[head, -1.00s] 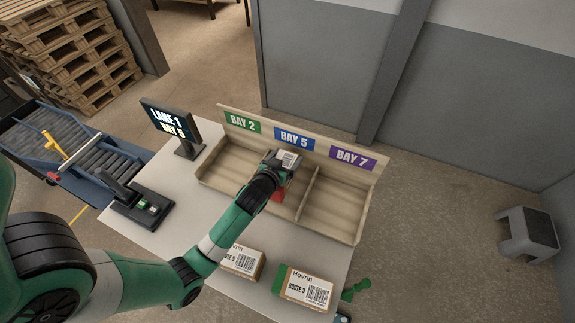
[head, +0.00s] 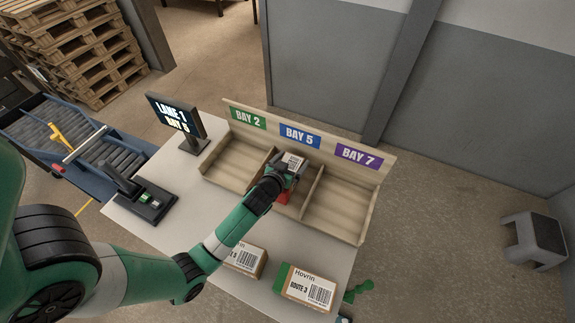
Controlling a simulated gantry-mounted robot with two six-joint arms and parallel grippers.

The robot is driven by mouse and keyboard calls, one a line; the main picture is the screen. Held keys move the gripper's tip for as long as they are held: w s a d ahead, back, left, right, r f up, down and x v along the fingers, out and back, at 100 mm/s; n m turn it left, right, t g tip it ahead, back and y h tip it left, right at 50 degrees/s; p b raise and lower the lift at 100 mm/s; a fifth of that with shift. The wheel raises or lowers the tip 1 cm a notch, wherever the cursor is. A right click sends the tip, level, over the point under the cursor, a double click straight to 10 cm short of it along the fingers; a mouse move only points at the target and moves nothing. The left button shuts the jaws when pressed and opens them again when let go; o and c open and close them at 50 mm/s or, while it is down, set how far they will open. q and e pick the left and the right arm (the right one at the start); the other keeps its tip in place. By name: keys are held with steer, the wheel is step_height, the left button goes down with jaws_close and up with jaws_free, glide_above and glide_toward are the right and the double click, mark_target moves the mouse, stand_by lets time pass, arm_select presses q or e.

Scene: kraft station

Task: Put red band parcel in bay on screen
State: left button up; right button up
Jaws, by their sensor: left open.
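The red band parcel (head: 283,197) is in the middle compartment of the wooden bay rack, under the blue BAY 5 sign (head: 300,136). Its red side and part of its white label show; the rest is hidden behind my left gripper. My left gripper (head: 288,178) is open, right over the parcel; its fingertips are mostly hidden, so I cannot tell whether they touch it. I do not make out my right gripper.
Two brown parcels, one plain (head: 246,259) and one with a green band (head: 307,287), lie on the table (head: 190,205) in front of the rack. The BAY 2 (head: 228,160) and BAY 7 (head: 338,202) compartments are empty. A scanner-like device (head: 150,200) sits at left, near a roller conveyor (head: 95,160).

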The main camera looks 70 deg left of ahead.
arm_select(q)
steer(key=p+v, duration=0.2)
steer(key=v, duration=1)
steer(key=shift+r, duration=0.1)
steer(key=shift+w, duration=0.1)
steer(key=w+d+r+m+t+h, duration=0.1)
steer(key=w+d+r+t, duration=0.15)
steer(key=w+r, duration=0.45)
steer(key=w+d+r+m+t, duration=0.1)
steer(key=w+d+r+t, duration=0.15)
steer(key=r, duration=0.85)
steer(key=w+d+r+t+h, duration=0.1)
steer(key=w+d+r+t, duration=0.15)
steer(key=w+r, duration=0.45)
steer(key=s+d+r+m+t+h, duration=0.2)
steer(key=s+d+r+t+h, duration=0.1)
steer(key=r, duration=0.8)
steer(key=s+d+r+m+t+h, duration=0.2)
steer(key=d+r, duration=0.4)
steer(key=r, duration=0.5)
steer(key=s+d+r+m+t+h, duration=0.3)
steer(key=s+d+r+t+h, duration=0.1)
steer(key=r, duration=0.6)
steer(key=shift+s+d+r+t, duration=0.2)
steer(key=shift+d+r+t, duration=0.2)
steer(key=shift+d, duration=0.1)
